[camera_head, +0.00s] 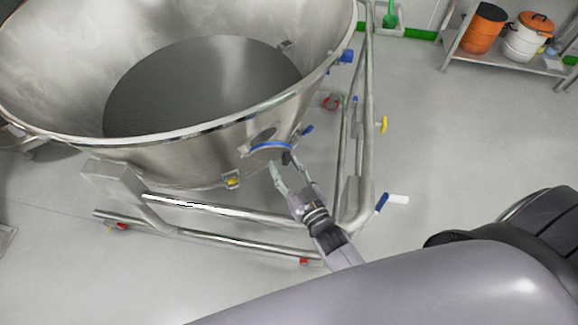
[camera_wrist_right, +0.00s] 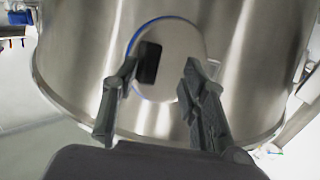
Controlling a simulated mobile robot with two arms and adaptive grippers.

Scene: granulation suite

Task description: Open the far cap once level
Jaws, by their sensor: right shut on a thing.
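A large steel vessel (camera_head: 190,150) holding dark grey granules (camera_head: 200,85) sits in a tubular frame. A round steel cap with a blue rim (camera_head: 270,147) is on its outer wall, and this cap (camera_wrist_right: 180,50) faces me in the right wrist view. A black handle (camera_wrist_right: 150,62) projects from it. My right gripper (camera_head: 284,168) is at the cap, its fingers (camera_wrist_right: 160,80) on either side of the handle in the wrist view. It is shut on the handle, though the contact is hard to see. I cannot tell which cap is the far one. My left gripper is out of view.
Frame tubes (camera_head: 366,110) stand close to the right of my gripper, with a blue-and-white lever (camera_head: 392,199) low down. A lower bar (camera_head: 220,238) runs beneath the vessel. A shelf (camera_head: 515,62) with orange and white containers stands at upper right. The floor between is clear.

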